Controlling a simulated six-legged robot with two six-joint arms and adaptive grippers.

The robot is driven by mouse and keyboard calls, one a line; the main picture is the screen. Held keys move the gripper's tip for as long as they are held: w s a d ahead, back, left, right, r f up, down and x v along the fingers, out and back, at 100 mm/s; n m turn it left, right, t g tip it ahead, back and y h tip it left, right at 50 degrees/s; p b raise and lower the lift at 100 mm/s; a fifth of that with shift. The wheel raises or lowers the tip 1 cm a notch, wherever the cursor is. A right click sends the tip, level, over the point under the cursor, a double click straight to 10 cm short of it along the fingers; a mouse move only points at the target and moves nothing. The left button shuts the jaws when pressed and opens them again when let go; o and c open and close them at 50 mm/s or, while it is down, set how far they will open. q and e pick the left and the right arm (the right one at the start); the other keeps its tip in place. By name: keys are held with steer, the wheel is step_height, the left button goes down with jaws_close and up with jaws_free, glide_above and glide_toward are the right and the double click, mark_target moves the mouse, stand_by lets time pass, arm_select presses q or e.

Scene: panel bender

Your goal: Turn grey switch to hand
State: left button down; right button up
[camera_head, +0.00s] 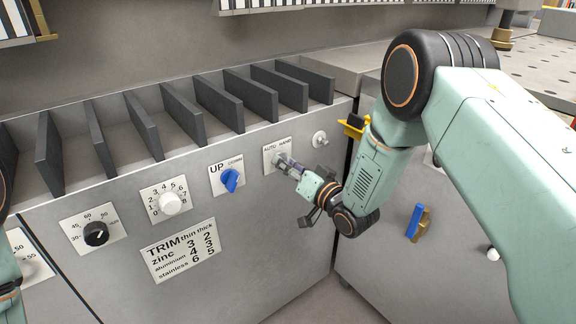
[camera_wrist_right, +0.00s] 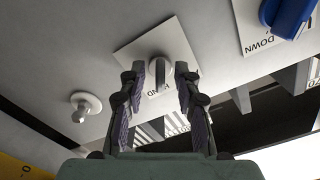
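The grey switch (camera_wrist_right: 161,76) sits on a white square plate (camera_wrist_right: 150,52) on the machine front. In the head view its plate (camera_head: 270,153) reads AUTO and HAND, and the knob is largely hidden by my fingers. My right gripper (camera_head: 283,164) is at the switch. In the wrist view this gripper (camera_wrist_right: 160,72) is open, with one fingertip on each side of the knob and small gaps visible. The knob's long side runs roughly up and down in that view; which label it points to is unclear. My left arm shows only at the left edge, its gripper out of view.
Left of the switch are a blue UP/DOWN switch (camera_head: 230,180), a white dial (camera_head: 168,203) and a black dial (camera_head: 96,233). A small light knob (camera_head: 320,139) sits close on the right. Dark dividers (camera_head: 219,104) stand in the tray above. A TRIM plate (camera_head: 180,250) is below.

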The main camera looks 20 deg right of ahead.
steer(key=v, duration=1.2)
